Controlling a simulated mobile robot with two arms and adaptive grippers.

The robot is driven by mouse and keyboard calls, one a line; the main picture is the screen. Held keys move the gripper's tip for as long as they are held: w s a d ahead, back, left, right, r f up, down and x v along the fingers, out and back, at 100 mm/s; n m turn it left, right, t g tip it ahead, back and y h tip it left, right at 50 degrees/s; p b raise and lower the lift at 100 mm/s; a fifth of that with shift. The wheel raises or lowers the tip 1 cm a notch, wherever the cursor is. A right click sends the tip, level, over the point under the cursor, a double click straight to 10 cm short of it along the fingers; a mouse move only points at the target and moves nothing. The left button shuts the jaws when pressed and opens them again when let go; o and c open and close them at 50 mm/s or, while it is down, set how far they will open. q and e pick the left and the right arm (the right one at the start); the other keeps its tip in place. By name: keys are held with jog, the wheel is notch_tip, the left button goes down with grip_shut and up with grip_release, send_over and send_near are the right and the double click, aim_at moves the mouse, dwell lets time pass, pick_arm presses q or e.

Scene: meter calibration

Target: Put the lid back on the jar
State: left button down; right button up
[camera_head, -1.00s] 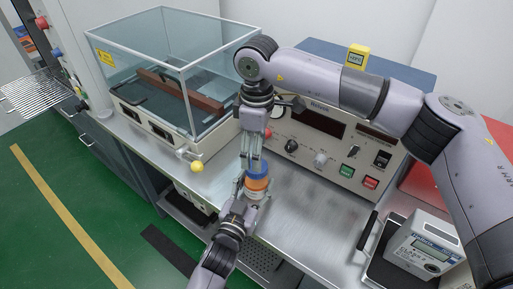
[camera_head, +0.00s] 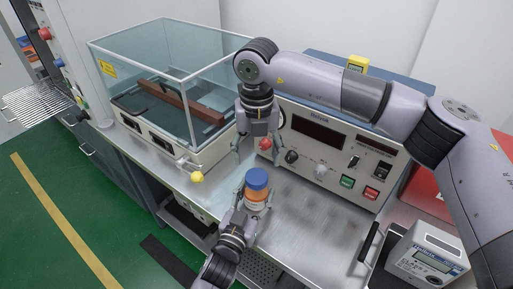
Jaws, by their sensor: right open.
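The jar (camera_head: 257,195) has an orange band and a pale lower part. It stands near the front edge of the metal bench. The blue lid (camera_head: 257,178) sits on top of the jar and looks about level; its seating cannot be told. My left gripper (camera_head: 256,205) reaches in from the front, with its fingers around the lower part of the jar. My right gripper (camera_head: 256,157) points down above and behind the lid. Its fingers are spread wide, and it is empty and clear of the lid.
A glass-walled case (camera_head: 170,80) stands at the left, with a yellow knob (camera_head: 197,177) at its front corner. A control unit (camera_head: 335,150) with knobs and buttons is behind. A meter (camera_head: 428,258) stands at the right. The bench (camera_head: 310,215) right of the jar is clear.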

aim_at(256, 176)
jog(key=n, duration=0.4)
jog(key=shift+r+n, duration=0.2)
jog(key=shift+n, duration=0.1)
jog(key=n, duration=0.4)
jog(key=shift+r, duration=0.15)
jog(key=n, duration=0.4)
jog(key=shift+r+n, duration=0.15)
jog(key=shift+n, duration=0.25)
jog(key=n, duration=0.5)
jog(key=shift+r, duration=0.2)
jog(key=shift+f, duration=4)
jog(key=shift+c, duration=0.5)
